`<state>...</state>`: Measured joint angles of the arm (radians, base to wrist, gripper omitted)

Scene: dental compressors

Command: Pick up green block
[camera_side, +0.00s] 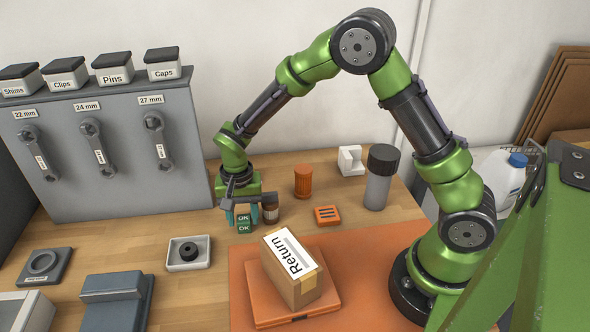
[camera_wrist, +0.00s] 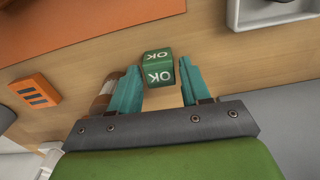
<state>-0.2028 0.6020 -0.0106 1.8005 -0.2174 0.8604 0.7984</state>
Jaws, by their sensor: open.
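The green block (camera_side: 243,223) is a small dark green cube marked "OK" on its faces. It rests on the wooden table, in front of and below my gripper in the side view. In the wrist view the green block (camera_wrist: 158,68) shows between and just beyond the tips of my teal fingers. My gripper (camera_wrist: 158,80) is open, with one finger on each side of the block's line and no clear contact visible. In the side view my gripper (camera_side: 243,212) points down at the block, and the block hides part of the fingers.
A small brown container (camera_side: 271,213) stands close to the right of my gripper. An orange ribbed cylinder (camera_side: 303,182), an orange slotted block (camera_side: 327,215) and a grey canister (camera_side: 378,178) stand farther right. A "Return" box (camera_side: 291,268) is in front; a white tray (camera_side: 174,265) is front left.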

